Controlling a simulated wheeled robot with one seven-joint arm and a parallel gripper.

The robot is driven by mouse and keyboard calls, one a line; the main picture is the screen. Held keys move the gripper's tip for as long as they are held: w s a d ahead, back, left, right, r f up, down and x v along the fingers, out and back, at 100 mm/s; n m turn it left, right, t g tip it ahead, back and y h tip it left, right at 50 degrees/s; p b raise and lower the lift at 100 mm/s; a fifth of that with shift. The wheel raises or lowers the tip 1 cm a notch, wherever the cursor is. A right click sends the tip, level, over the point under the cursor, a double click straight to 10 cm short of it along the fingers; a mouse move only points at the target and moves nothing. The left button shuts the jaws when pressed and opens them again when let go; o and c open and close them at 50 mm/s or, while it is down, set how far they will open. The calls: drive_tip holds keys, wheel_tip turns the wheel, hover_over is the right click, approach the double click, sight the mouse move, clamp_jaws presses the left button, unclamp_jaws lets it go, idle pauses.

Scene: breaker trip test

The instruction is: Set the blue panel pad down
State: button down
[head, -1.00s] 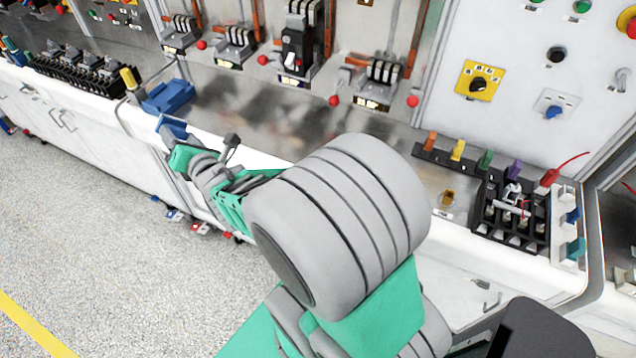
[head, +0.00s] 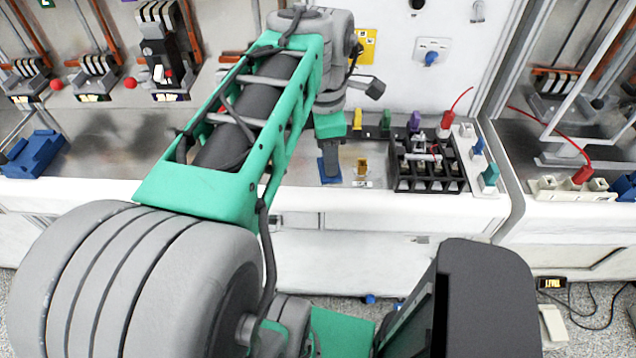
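The blue panel pad (head: 326,178) is a small flat blue piece at the front of the grey bench top, left of a small yellow-brown block. My gripper (head: 330,174) points straight down over it, and its narrow dark end meets the pad. The pad looks level and at or very close to the bench surface; I cannot tell whether it bears on it. The fingers overlap in this view, so their opening is hidden. Part of the pad is hidden behind the gripper.
A black terminal block (head: 428,165) with coloured plugs stands right of my gripper, and the yellow-brown block (head: 361,167) is close by. A blue tray (head: 36,152) sits at the far left. The bench (head: 110,145) between is mostly clear. A panel with knobs rises behind.

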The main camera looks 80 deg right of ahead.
drive_tip(key=s+a+r+m+y, duration=0.1)
drive_tip(key=s+a+r+m, duration=0.1)
drive_tip(key=s+a, duration=0.2)
drive_tip(key=w+a+b, duration=0.2)
drive_tip(key=w+b, duration=0.2)
drive_tip(key=w, duration=0.1)
drive_tip(key=w+d+f, duration=0.1)
drive_tip(key=d+f, duration=0.3)
drive_tip(key=w+d+f+b, duration=0.1)
drive_tip(key=d+f, duration=0.3)
drive_tip(key=d, duration=0.1)
drive_tip(key=w+d+f, duration=0.1)
drive_tip(key=d+f, duration=0.3)
drive_tip(key=shift+d+f+b, duration=0.1)
drive_tip(key=shift+d+b, duration=0.05)
drive_tip(key=shift+b, duration=0.25)
drive_tip(key=shift+f, duration=0.3)
drive_tip(key=c, duration=0.6)
unclamp_jaws()
drive_tip(key=shift+c, duration=0.2)
